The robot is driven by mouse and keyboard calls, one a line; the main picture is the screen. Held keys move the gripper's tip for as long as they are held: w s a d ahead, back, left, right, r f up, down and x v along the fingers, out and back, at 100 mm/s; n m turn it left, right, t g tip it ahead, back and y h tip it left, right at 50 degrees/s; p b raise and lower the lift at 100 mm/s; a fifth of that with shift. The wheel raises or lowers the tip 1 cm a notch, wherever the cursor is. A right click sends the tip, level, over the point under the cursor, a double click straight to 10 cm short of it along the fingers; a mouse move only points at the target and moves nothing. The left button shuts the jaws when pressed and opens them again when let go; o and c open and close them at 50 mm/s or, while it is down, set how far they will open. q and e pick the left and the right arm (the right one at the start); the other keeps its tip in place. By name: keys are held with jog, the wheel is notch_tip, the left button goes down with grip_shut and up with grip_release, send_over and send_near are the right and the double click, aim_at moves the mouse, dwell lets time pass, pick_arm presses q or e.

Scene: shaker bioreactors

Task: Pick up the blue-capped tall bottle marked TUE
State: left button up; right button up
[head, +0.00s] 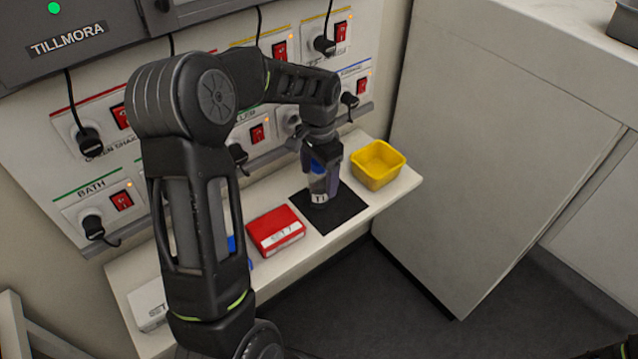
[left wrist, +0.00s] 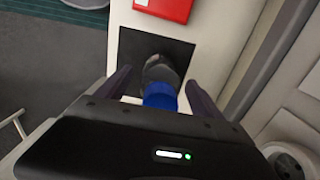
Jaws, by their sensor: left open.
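The tall bottle (head: 319,196) stands upright on a black mat (head: 345,209) on the white shelf. Its blue cap shows between my gripper's fingers; the cap also shows in the left wrist view (left wrist: 160,95). A white label on it shows only part of its letters, which look like "T" and a part of a second one. My left gripper (head: 322,181) is open, with one finger on each side of the bottle. In the left wrist view the fingers (left wrist: 160,88) stand apart from the cap.
A red box (head: 276,231) lies left of the mat, and a yellow bin (head: 377,164) stands right of it. A wall panel with switches and plugs (head: 100,201) runs behind the shelf. A large grey cabinet (head: 470,150) stands to the right.

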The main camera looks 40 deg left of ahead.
pick_arm(q)
jog(key=shift+c, duration=0.5)
grip_shut()
dwell(0.6)
jog(key=shift+r, duration=0.1)
notch_tip(320, 180, up, 10)
jog(key=shift+f+b, duration=0.1)
jog(key=shift+b, duration=0.5)
dwell(0.3)
